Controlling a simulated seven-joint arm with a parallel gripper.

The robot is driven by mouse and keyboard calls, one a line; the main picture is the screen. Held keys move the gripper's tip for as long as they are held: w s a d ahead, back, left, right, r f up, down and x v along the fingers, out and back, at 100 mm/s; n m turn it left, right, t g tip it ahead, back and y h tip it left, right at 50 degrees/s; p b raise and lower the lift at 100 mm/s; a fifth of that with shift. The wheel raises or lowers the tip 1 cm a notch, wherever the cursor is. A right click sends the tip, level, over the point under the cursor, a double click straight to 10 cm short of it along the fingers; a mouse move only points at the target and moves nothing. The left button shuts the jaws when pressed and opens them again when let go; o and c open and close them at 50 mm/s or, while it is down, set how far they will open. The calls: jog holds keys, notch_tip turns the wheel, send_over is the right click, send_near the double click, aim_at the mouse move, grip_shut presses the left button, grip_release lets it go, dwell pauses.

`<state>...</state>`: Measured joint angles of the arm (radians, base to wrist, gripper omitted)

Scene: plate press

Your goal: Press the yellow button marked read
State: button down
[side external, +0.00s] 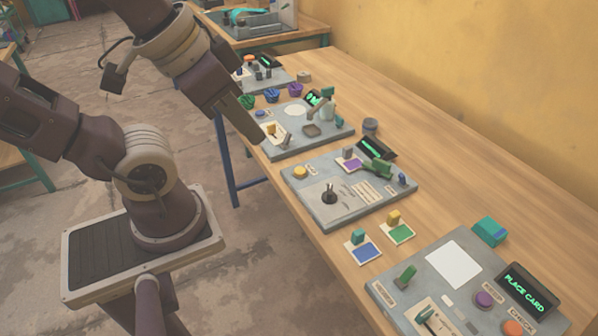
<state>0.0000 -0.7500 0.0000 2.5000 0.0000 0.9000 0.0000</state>
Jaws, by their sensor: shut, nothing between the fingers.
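A round yellow button (300,172) sits at the left corner of the middle grey panel (322,212); any marking on it is too small to read. A round orange-yellow button (514,328) is on the nearest panel, at the bottom edge of the picture, close to lettering that looks like "CHECK". I cannot tell from lettering which button is marked read. My gripper (257,138) is shut and empty. In the picture its tip is up and left of the middle panel's yellow button, near the left edge of the panel behind. Its height above the table is unclear.
The nearest panel has a display (528,291) reading "PLACE CARD", a purple button (484,299) and a green lever (405,277). A black knob (329,195) stands on the middle panel. Blocks on cards (366,253) lie between these panels.

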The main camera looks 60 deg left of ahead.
dwell(0.6)
jog(key=m+h, duration=0.7)
jog(key=m, duration=1.3)
send_over(296, 169)
notch_tip(296, 169, down, 15)
jog(key=shift+f, duration=0.1)
jog(key=shift+f, duration=4.4)
